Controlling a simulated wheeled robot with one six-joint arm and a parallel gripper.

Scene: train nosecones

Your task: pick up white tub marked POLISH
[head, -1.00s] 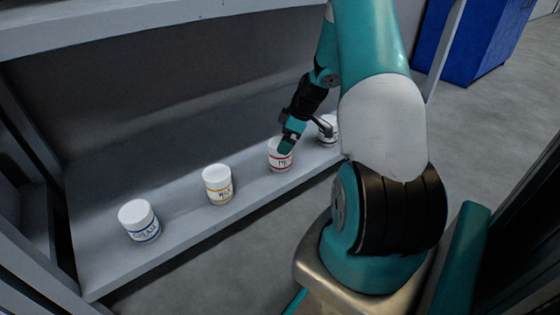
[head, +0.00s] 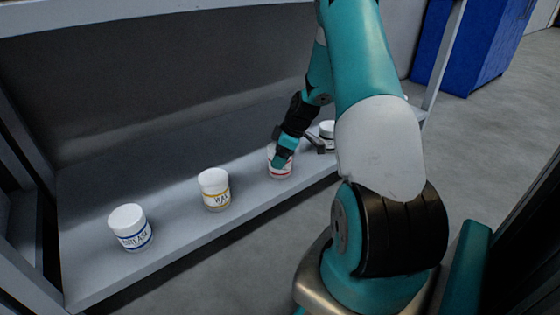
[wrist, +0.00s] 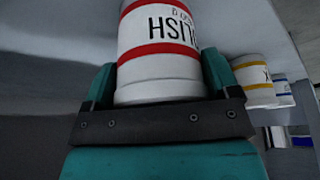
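The white tub with red bands (head: 284,172) stands on the shelf, mostly hidden behind my gripper (head: 282,160) in the head view. In the wrist view the tub (wrist: 160,60) fills the middle, with black letters upside down that fit POLISH, only partly visible. My gripper (wrist: 160,88) has one teal finger on each side of the tub. The fingers stand wide apart with no clear gap to the tub's sides. I cannot tell whether they press on it.
On the shelf (head: 180,245) stand a white tub with yellow bands (head: 214,190), one with blue bands (head: 130,228), and a dark-banded tub (head: 327,135) close beyond my gripper. The shelf's upper board (head: 150,20) hangs above. A blue cabinet (head: 465,45) stands at the back right.

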